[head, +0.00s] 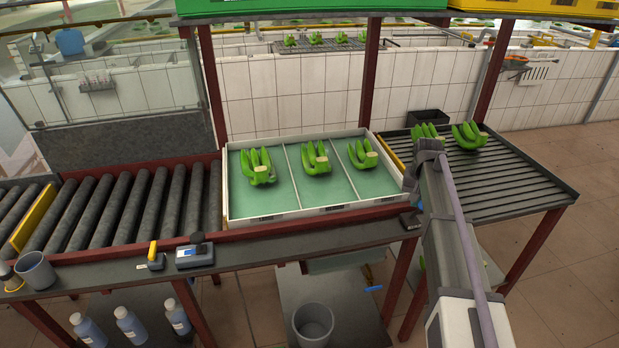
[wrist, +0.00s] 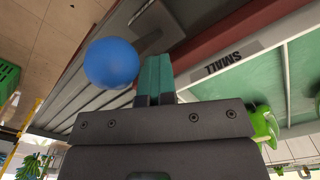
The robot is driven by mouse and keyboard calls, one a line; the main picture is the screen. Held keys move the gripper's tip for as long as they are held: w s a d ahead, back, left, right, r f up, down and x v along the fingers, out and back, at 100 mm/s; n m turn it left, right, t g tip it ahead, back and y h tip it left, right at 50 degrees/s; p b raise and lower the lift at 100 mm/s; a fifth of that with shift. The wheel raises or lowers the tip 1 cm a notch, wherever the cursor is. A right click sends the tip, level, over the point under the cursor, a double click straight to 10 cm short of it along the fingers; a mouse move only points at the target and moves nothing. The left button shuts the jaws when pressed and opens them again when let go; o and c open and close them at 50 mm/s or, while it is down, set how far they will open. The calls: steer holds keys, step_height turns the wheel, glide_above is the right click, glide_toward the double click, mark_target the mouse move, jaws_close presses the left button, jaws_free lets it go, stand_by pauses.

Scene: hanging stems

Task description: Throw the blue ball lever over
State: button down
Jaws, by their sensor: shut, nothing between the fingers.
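The blue ball (wrist: 111,63) of the lever shows large in the wrist view, just left of my fingers. In the head view my arm reaches up to the right end of the divided tray (head: 290,217), and the fingertips cannot be made out. I cannot make out the lever's blue ball there.
The tray holds green banana clusters (head: 316,157) in three compartments; a "SMALL" label (wrist: 232,59) is on its edge. A slatted table (head: 500,185) with more bananas stands right, dark rollers (head: 130,205) left. A dark red rail (wrist: 225,30) runs close beyond my fingers.

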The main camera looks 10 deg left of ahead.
steer(key=shift+w+a, duration=0.15)
steer(key=shift+w, duration=0.4)
step_height(320, 180, up, 10)
steer(key=p, duration=1)
steer(key=s+a+n, duration=0.1)
steer(key=s+a, duration=0.1)
steer(key=s, duration=3)
steer(key=shift+a+n, duration=0.3)
steer(key=shift+n, duration=0.1)
